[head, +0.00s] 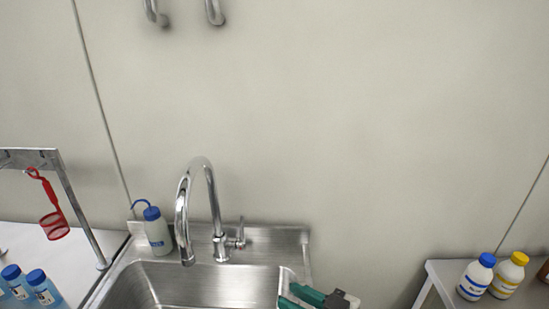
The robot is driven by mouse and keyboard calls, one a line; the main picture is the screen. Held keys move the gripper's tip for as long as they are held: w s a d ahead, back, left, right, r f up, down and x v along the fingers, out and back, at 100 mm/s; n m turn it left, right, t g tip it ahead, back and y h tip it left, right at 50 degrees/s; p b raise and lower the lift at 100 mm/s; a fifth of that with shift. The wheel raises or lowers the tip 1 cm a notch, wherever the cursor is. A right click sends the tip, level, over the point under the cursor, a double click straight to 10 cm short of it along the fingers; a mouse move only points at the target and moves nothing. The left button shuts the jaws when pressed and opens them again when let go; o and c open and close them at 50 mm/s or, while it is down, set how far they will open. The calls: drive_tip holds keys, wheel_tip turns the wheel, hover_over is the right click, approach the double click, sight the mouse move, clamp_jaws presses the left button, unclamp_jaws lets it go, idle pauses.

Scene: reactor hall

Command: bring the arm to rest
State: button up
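My gripper (287,295) shows at the bottom edge of the head view, right of the middle. It has two green fingers pointing left and a dark body, partly cut off by the frame. The fingers look apart, with nothing visible between them. It is over the right side of the steel sink (195,278). The rest of my arm is out of view below.
A chrome faucet (183,215) and a blue-capped wash bottle (156,232) stand at the sink. A red strainer (54,222) hangs from a rack at left, above blue-capped bottles (45,290). At right, a shelf (440,276) holds white bottles (475,280).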

drive_tip(key=s+d+f+m+g+h, duration=0.1)
drive_tip(key=s+d+f+m+h, duration=0.2)
drive_tip(key=d, duration=0.4)
drive_tip(key=s+d+f+m+g+h, duration=0.2)
drive_tip(key=s+d+f+h, duration=0.3)
drive_tip(key=s, duration=0.3)
drive_tip(key=s+d+f+m+g+h, duration=0.1)
drive_tip(key=s+d+f+m+h, duration=0.3)
drive_tip(key=s+d, duration=0.2)
drive_tip(key=shift+s+d+f+h, duration=0.15)
drive_tip(key=shift+d+h, duration=0.15)
drive_tip(key=shift+d, duration=1.05)
drive_tip(key=s+d+f+m+g, duration=0.1)
drive_tip(key=s+f+g, duration=0.3)
drive_tip(key=s, duration=0.7)
wheel_tip(320, 180, down, 2)
drive_tip(key=shift+s+d+g+h, duration=0.15)
drive_tip(key=shift+d+g+h, duration=0.2)
drive_tip(key=shift+d, duration=0.25)
